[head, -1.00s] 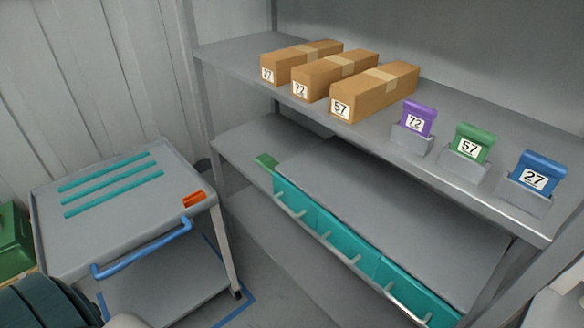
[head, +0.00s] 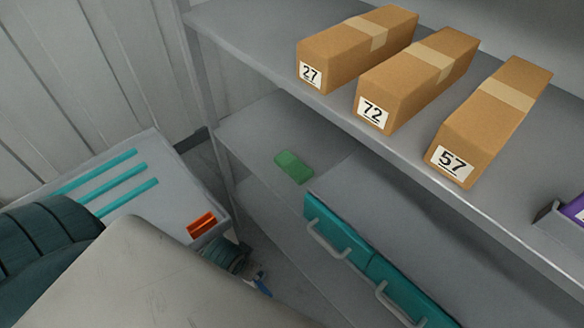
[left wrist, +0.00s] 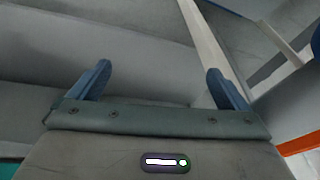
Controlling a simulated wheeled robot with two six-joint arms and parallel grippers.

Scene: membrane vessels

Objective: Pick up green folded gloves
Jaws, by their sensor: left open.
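The green folded gloves (head: 293,167) lie flat on the left end of the middle shelf (head: 262,140), left of the teal drawers. They are not seen in the left wrist view. My left gripper (left wrist: 160,84) is open, with its two blue fingers spread and nothing between them. In the head view, part of the left gripper (head: 258,281) shows past my pale arm link, below and left of the gloves and apart from them. My right gripper is not seen.
Teal drawers (head: 336,238) with pale handles sit right of the gloves. Cardboard boxes labelled 27 (head: 352,50), 72 (head: 415,82) and 57 (head: 490,122) stand on the upper shelf (head: 262,52), above. A grey cart (head: 150,215) with an orange item (head: 202,225) stands at left.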

